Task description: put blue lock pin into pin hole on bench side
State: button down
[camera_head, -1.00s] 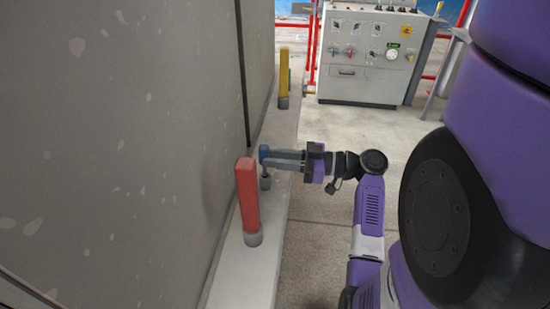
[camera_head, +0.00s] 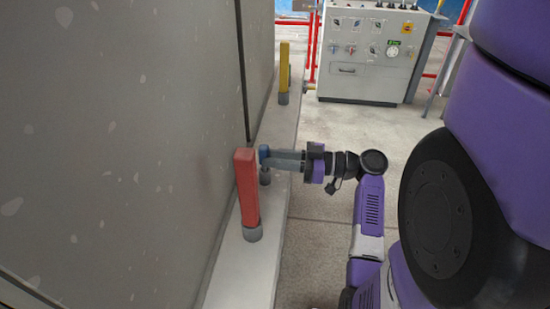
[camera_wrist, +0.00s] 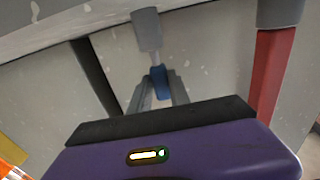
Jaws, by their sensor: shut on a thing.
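The blue lock pin (camera_head: 264,153) is upright between the fingers of my gripper (camera_head: 268,158). In the wrist view, which looks upside down, the blue pin (camera_wrist: 160,84) sits between both fingertips. My gripper is shut on it. A grey collar (camera_head: 265,177) stands on the bench side ledge directly below the pin. The collar also shows in the wrist view (camera_wrist: 147,30), with a narrower grey part between it and the blue body. The pin looks nearly in line with the collar. The hole itself is hidden, so I cannot tell how deep the tip sits.
A red pin (camera_head: 246,190) stands in its collar nearer the camera, close beside my fingers. A yellow pin (camera_head: 284,68) stands farther along the ledge (camera_head: 240,283). A tall grey panel wall (camera_head: 120,150) borders the left. Floor is clear right of the ledge; a control cabinet (camera_head: 365,75) stands behind.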

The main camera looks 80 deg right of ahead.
jog(key=shift+f+b, duration=1)
jog(key=shift+f, duration=0.15)
jog(key=c, duration=1.1)
grip_release()
jog(key=shift+c, duration=0.2)
jog(key=s, duration=0.7)
jog(key=shift+s+d+b, duration=0.25)
jog(key=shift+s+b, duration=0.15)
jog(key=shift+b, duration=0.05)
